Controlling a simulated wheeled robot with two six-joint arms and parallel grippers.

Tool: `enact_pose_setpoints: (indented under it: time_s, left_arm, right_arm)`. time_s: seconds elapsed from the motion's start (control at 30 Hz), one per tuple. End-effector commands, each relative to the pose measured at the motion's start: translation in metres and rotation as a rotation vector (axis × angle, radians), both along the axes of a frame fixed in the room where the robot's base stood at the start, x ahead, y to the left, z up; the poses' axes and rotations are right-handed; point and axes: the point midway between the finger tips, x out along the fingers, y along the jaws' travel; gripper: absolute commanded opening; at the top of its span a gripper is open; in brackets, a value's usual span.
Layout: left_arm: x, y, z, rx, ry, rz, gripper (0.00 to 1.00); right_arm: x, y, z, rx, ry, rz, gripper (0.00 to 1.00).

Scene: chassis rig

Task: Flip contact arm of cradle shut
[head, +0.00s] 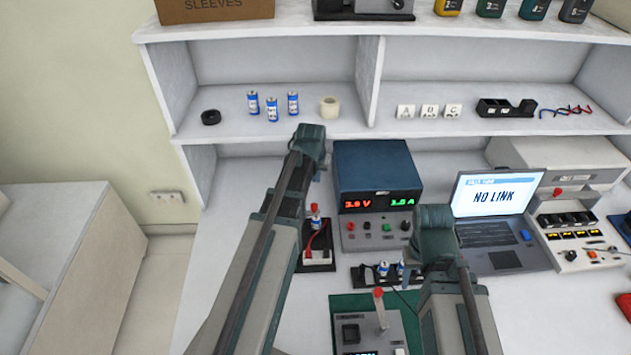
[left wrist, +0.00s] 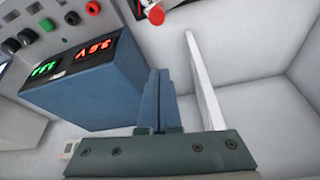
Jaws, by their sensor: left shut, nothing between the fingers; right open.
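A small black stand with a red-tipped upright lever (head: 315,222) and a red wire stands left of the power supply; a red tip also shows at the top of the left wrist view (left wrist: 155,15). A device with a grey red-knobbed lever (head: 380,310) sits on a green mat, its lever upright. I cannot tell for certain which is the cradle. My left gripper (head: 310,140) is above and behind the black stand; its blue fingers are shut and empty in the left wrist view (left wrist: 165,85). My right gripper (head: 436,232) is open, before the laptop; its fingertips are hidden.
The blue power supply (head: 375,180) stands close to the left gripper. A black holder with blue cells (head: 375,276) lies between my arms. The laptop (head: 492,205) reads NO LINK. A shelf (head: 225,125) with cells and tape runs behind. A grey instrument (head: 575,235) stands at the right.

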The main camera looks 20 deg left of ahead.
Motion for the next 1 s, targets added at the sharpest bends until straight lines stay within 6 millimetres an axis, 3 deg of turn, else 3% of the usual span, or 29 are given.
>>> enact_pose_setpoints:
  time_s: [0.6, 0.73, 1.0]
  left_arm:
    - [0.03, 0.007, -0.09, 0.0, 0.001, -0.001, 0.0]
    - [-0.001, 0.0, -0.082, 0.0, 0.001, -0.001, 0.0]
    - [-0.012, -0.003, -0.082, 0.0, 0.001, -0.001, 0.0]
  right_arm:
    - [0.0, 0.0, -0.09, 0.0, 0.0, 0.0, 0.5]
    - [0.0, 0.0, -0.082, 0.0, 0.0, 0.0, 0.5]
    - [0.0, 0.0, -0.082, 0.0, 0.0, 0.0, 0.5]
